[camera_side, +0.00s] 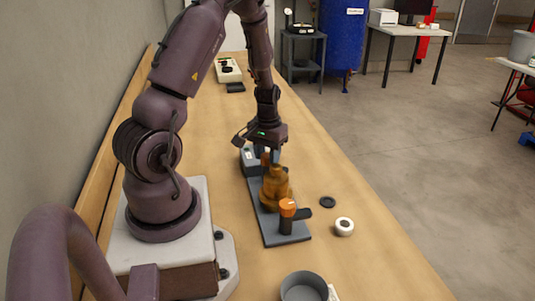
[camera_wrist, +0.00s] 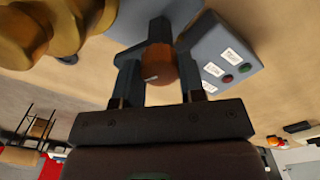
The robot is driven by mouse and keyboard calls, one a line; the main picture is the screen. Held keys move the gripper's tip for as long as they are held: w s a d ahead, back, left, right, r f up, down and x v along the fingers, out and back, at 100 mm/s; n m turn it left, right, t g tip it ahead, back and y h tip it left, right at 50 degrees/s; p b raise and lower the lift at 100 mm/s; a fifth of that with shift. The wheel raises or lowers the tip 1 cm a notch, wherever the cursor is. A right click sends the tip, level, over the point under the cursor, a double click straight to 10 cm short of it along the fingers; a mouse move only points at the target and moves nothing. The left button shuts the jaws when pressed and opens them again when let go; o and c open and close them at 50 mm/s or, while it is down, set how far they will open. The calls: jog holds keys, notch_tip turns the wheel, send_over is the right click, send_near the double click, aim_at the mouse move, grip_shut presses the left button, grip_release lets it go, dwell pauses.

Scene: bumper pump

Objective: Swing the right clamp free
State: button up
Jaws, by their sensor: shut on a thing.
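The brass-coloured pump body (camera_side: 274,188) stands on a grey base plate (camera_side: 287,239); it also shows at the upper left of the wrist view (camera_wrist: 55,28). A near clamp with an orange knob (camera_side: 288,208) and a dark arm is at the plate's near end. My gripper (camera_side: 266,153) points down at the far end of the plate, beyond the pump. In the wrist view, my gripper (camera_wrist: 162,80) is shut on the far clamp, whose orange knob (camera_wrist: 162,64) sits between the fingers. In the side view the far clamp is mostly hidden by my gripper and the pump.
A grey control box with buttons (camera_wrist: 222,55) stands close beside the far clamp. A black ring (camera_side: 327,202), a white roll-like part (camera_side: 344,227) and a grey bowl (camera_side: 303,287) lie on the wooden bench (camera_side: 385,263). The bench right of the plate is otherwise mostly clear.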

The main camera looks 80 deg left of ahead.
jog(key=n, duration=0.5)
jog(key=shift+r+n, duration=0.1)
jog(key=shift+n, duration=0.3)
dwell(0.4)
jog(key=o, duration=0.9)
jog(key=shift+o, duration=0.2)
notch_tip(320, 180, up, 13)
jog(key=shift+s, duration=0.1)
